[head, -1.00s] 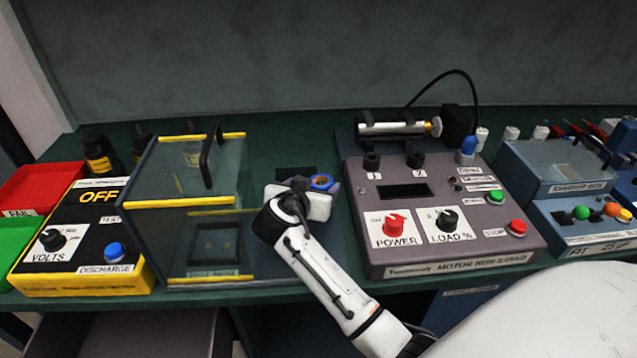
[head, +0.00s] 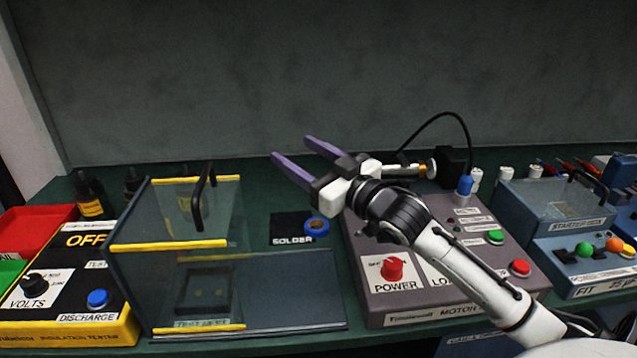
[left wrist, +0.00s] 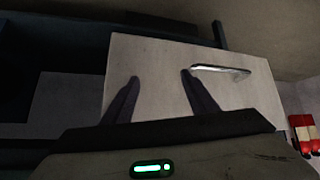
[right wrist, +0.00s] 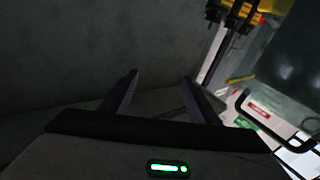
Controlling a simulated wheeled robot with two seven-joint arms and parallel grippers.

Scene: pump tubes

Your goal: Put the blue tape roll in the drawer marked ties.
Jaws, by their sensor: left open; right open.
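The blue tape roll (head: 316,227) lies on the bench at the edge of the dark mat marked SOLDER (head: 288,229), just left of the motor panel. My right gripper (head: 291,147) is open and empty, raised above and behind the roll, its purple fingers pointing up and left. In the right wrist view its fingers (right wrist: 160,76) are apart with nothing between them. My left gripper (left wrist: 160,75) is out of the head view. In the left wrist view it is open in front of a pale drawer-like panel (left wrist: 150,58) with a silver handle (left wrist: 222,70). No ties label is readable.
A clear box with yellow edges (head: 170,245) stands left of the roll, with the yellow-black tester (head: 75,290) beyond it. The motor panel (head: 425,298) stands right, under my right arm. A blue-grey fixture (head: 585,245) is farther right. Red fire extinguishers (left wrist: 302,135) show in the left wrist view.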

